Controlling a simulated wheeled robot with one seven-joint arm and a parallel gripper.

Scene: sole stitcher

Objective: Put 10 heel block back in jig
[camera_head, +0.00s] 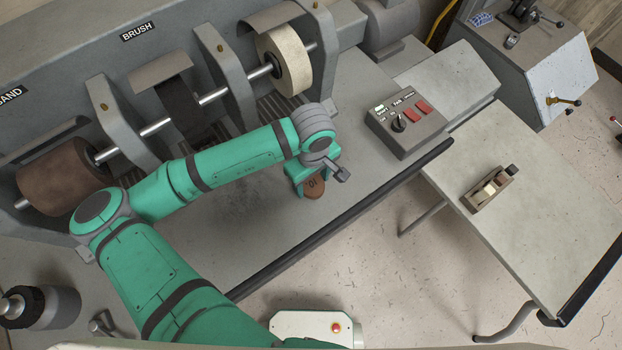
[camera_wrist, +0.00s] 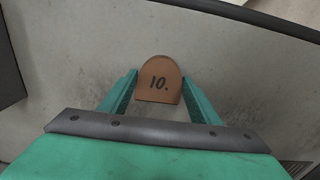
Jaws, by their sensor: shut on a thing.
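The heel block is brown with a rounded end and the mark "10." It shows in the wrist view (camera_wrist: 160,82) and in the head view (camera_head: 314,190). My gripper (camera_head: 306,184) is shut on it, with one teal finger on each side in the wrist view (camera_wrist: 159,98). The block is at the grey machine bench, near its front edge. I cannot tell whether it touches the surface. The jig (camera_head: 490,189) appears to be the small beige holder with blocks in it, on the side table at the right. It is apart from my gripper.
The machine bench (camera_head: 370,165) has a dark front rail (camera_head: 350,215). A control box (camera_head: 405,122) with red buttons stands to the right of my gripper.

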